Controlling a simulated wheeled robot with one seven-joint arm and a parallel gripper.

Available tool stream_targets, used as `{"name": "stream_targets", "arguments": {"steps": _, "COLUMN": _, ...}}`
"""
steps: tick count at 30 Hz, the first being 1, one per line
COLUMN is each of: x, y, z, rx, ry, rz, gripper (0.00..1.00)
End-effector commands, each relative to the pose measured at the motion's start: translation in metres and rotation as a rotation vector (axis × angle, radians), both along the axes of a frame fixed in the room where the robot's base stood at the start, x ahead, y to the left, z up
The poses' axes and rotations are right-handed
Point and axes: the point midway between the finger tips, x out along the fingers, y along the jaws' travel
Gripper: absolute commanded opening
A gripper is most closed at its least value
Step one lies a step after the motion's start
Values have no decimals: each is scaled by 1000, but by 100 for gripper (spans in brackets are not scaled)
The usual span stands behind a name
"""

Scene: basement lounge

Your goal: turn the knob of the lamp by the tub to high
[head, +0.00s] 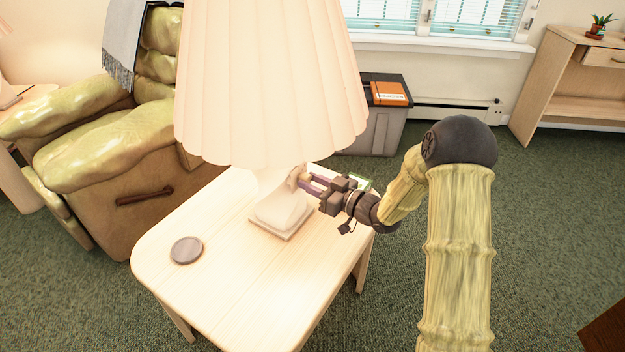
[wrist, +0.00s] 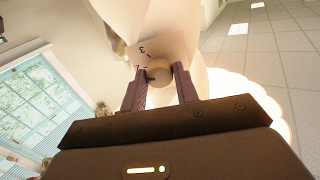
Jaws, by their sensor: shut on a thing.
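The lit lamp (head: 268,90), with a pleated cream shade and a pale base (head: 283,213), stands on a light wooden side table (head: 210,285). In the head view my gripper (head: 304,180) reaches in from the right, below the shade, at the lamp's body. In the wrist view a round tan knob (wrist: 158,69) sits between the two purple fingers of my gripper (wrist: 160,75), which is shut on it. A pale dial plate (wrist: 165,46) beside the knob shows a 3 and other dark marks, partly covered. I cannot tell which mark the knob points to.
A grey tub (head: 372,130) with a dark lid and an orange book (head: 389,93) stands behind the table. A round dark coaster (head: 186,250) lies at the table's front left. A green recliner (head: 110,150) is at left, a wooden shelf (head: 575,90) at far right.

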Motion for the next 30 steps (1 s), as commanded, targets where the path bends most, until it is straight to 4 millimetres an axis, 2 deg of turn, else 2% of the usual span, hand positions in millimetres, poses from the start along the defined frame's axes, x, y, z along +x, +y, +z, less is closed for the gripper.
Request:
{"name": "stream_targets", "arguments": {"steps": 12, "x": 0, "y": -1, "z": 6, "rx": 160, "ry": 271, "rz": -2, "gripper": 7}}
{"name": "stream_targets", "arguments": {"steps": 21, "x": 0, "y": -2, "z": 5, "rx": 296, "ry": 497, "rz": -4, "gripper": 7}}
{"name": "stream_targets", "arguments": {"steps": 30, "x": 0, "y": -2, "z": 2, "rx": 385, "ry": 646, "rz": -3, "gripper": 7}}
